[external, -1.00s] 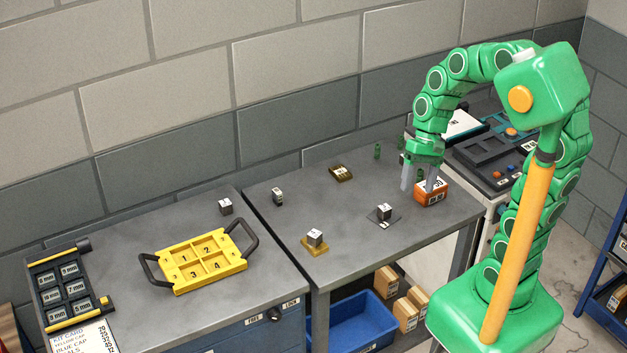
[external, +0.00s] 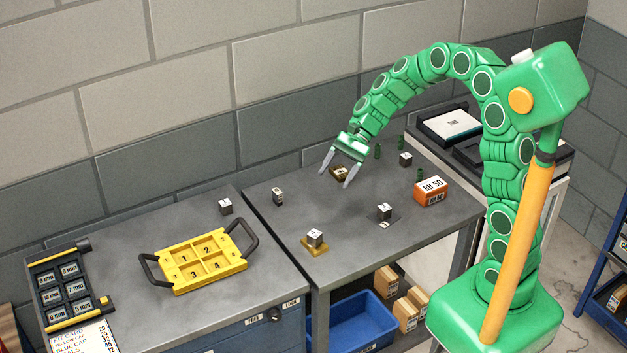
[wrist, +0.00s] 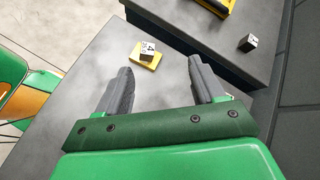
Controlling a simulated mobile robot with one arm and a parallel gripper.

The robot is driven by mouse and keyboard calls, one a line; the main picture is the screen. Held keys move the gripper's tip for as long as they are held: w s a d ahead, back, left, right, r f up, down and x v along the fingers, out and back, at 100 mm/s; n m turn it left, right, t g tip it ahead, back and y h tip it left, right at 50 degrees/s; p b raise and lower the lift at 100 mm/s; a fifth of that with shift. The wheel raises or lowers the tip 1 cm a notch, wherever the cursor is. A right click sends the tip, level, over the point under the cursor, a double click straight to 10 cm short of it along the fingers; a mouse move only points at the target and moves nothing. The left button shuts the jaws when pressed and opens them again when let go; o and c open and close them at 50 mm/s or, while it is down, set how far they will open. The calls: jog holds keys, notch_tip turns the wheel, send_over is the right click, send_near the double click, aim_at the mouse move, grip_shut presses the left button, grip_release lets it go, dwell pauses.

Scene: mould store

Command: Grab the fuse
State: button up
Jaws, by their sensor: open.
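No item is readably marked as a fuse, so I cannot tell which one it is. My gripper (external: 337,178) is open and empty above the middle table, near its back. A small brass-coloured piece (external: 338,170) shows between and behind the fingers. An orange box (external: 431,191) labelled RH-50 stands at the table's right. Small green cylinders (external: 377,151) stand near the back right. In the wrist view, the open fingers (wrist: 160,68) flank a view of a grey labelled block (wrist: 148,48) on a yellow plate, farther off and untouched.
Grey labelled blocks stand about the middle table, one on a yellow plate (external: 314,249), one at the back left (external: 278,197). A yellow numbered tray (external: 203,257) with black handles lies on the left table. A blue bin (external: 362,322) is below. Bare tabletop lies between the blocks.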

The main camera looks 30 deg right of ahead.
jog(key=w+a+f+m+t+y, duration=0.1)
jog(key=w+a+f+m, duration=0.15)
jog(key=w, duration=0.25)
jog(key=w+a+f+m+y, duration=0.1)
jog(key=w+f+m, duration=0.1)
jog(key=w+f, duration=0.3)
jog(key=m+t+y, duration=0.1)
jog(key=m+t, duration=0.1)
jog(key=m, duration=0.2)
send_near(280, 192)
jog(key=a+f, duration=0.2)
jog(key=a, duration=0.1)
jog(key=shift+w+a+f, duration=0.15)
jog(key=shift+w+f, duration=0.15)
jog(key=shift+x, duration=3.95)
jog(key=c, duration=1)
jog(key=shift+r, duration=0.1)
jog(key=shift+c, duration=0.2)
